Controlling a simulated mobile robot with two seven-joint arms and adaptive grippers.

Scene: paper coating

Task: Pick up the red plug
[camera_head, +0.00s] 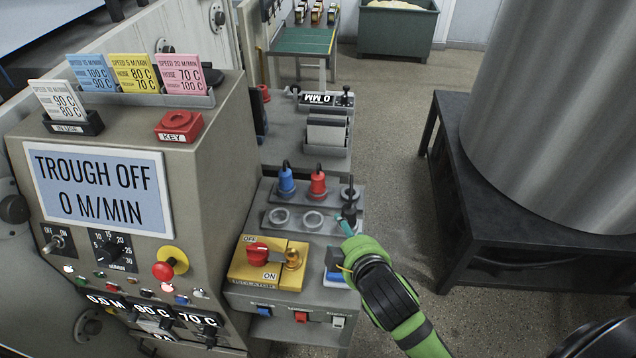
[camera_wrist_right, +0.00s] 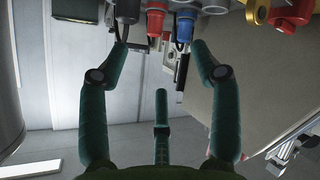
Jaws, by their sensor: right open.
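The red plug (camera_head: 317,184) stands upright in the back row of a grey holder on the console, right of the blue plug (camera_head: 286,182). My right gripper (camera_head: 346,226) is at the holder's front right, near a dark plug (camera_head: 349,212), its fingers partly hidden by its own wrist. In the right wrist view, the open gripper (camera_wrist_right: 160,48) has its fingertips spread on either side of the red plug (camera_wrist_right: 155,22) and the blue plug (camera_wrist_right: 184,28), with nothing held. Contact with the plugs cannot be told. My left gripper is not in view.
Two empty round sockets (camera_head: 297,218) sit in front of the plugs. A yellow isolator plate (camera_head: 238,270) with a red switch lies nearer. The tall control cabinet (camera_head: 225,150) stands left. A dark stand (camera_head: 452,190) with a large grey roll is right, across clear floor.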

